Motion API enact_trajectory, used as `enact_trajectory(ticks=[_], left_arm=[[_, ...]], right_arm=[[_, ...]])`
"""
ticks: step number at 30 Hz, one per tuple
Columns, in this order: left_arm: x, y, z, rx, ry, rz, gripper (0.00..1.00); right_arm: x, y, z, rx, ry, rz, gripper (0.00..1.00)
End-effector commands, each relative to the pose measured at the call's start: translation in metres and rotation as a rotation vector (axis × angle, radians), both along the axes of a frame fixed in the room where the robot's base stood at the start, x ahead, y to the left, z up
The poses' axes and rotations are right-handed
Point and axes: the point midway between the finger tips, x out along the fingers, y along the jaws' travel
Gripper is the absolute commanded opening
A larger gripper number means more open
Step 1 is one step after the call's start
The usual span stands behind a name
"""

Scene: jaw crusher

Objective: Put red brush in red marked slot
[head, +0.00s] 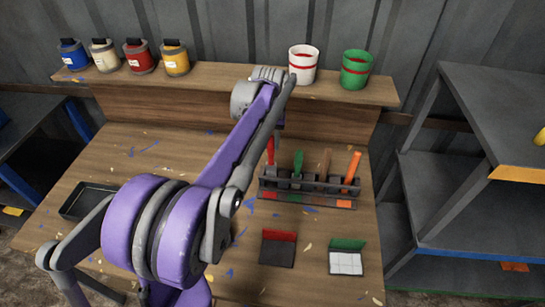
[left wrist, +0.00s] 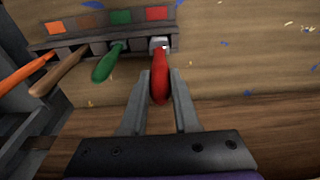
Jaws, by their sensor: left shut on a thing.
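My left gripper (left wrist: 160,82) is shut on the red brush (left wrist: 160,75), with a finger on each side of its handle. In the head view my arm hides most of this gripper, and the red brush (head: 270,151) shows below the arm's end. The dark brush rack (head: 309,199) stands on the workbench. The red mark (left wrist: 157,13) is at the rack's right end in the left wrist view. The brush's metal collar is at the slot in line with that mark; how deep it sits cannot be told. My right gripper is not in view.
The green (head: 298,163), brown (head: 324,164) and orange (head: 352,168) brushes stand in the neighbouring slots. Paint cans and two cups (head: 303,64) line the back shelf. Red and green dustpan-like pieces (head: 278,249) lie in front of the rack.

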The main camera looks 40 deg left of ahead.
Motion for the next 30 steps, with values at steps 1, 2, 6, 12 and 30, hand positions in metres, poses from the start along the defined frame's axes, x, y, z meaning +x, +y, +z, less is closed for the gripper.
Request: enact_trajectory(ticks=[1, 2, 6, 12, 30], left_arm=[[0.001, 0.000, -0.005, 0.000, 0.000, 0.000, 0.00], [0.001, 0.000, -0.007, 0.000, 0.000, 0.000, 0.00], [0.001, 0.000, -0.024, 0.000, 0.000, 0.000, 0.00], [0.001, 0.000, -0.045, 0.000, 0.000, 0.000, 0.00], [0.001, 0.000, -0.048, 0.000, 0.000, 0.000, 0.59]], right_arm=[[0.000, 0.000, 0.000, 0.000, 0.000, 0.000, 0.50], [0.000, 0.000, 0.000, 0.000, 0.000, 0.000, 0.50], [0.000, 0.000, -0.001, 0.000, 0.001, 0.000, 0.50], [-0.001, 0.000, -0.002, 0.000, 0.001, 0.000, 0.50], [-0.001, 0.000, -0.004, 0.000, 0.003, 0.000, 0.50]])
